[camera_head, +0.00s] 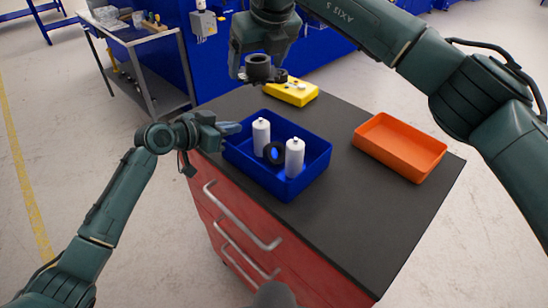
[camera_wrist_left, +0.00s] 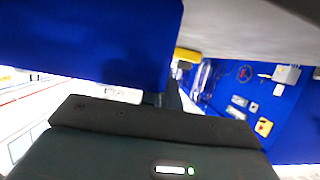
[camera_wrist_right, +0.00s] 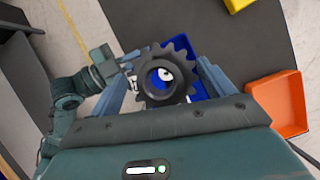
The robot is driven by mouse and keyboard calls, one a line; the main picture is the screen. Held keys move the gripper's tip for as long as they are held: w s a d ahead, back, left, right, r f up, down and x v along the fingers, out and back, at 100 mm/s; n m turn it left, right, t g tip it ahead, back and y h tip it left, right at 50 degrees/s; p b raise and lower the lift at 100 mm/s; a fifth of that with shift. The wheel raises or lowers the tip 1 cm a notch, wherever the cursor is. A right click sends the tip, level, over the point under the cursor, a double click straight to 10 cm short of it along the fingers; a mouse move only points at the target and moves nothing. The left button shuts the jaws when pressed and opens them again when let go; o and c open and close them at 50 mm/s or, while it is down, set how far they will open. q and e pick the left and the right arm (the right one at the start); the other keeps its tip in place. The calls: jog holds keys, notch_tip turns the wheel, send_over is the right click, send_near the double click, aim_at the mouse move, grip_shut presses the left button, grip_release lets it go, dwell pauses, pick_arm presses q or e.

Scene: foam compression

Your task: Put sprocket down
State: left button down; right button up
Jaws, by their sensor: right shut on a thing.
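A black toothed sprocket (camera_wrist_right: 187,72) is held between the two fingers of my right gripper (camera_wrist_right: 166,75), high above the table. In the head view my right gripper (camera_head: 262,70) hangs above the far left part of the tabletop, behind the blue tray (camera_head: 308,183). The blue tray holds two white bottles (camera_head: 261,138) (camera_head: 294,160) standing upright and a black ring (camera_head: 272,158) between them. My left gripper (camera_head: 229,129) is at the tray's left rim.
The dark tabletop (camera_head: 345,210) sits on a red drawer cabinet. A yellow box (camera_head: 292,91) with dark knobs lies at the far edge. An empty orange tray (camera_head: 400,148) stands at the right. Bare tabletop lies between the trays and along the front right. A grey cart (camera_head: 140,60) stands behind left.

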jog(key=shift+m+h, duration=0.3)
jog(key=shift+m, duration=0.4)
notch_tip(320, 180, down, 9)
jog(key=shift+f, duration=0.2)
jog(key=shift+f, duration=0.6)
jog(key=o, duration=1.2)
jog(key=shift+o, duration=0.2)
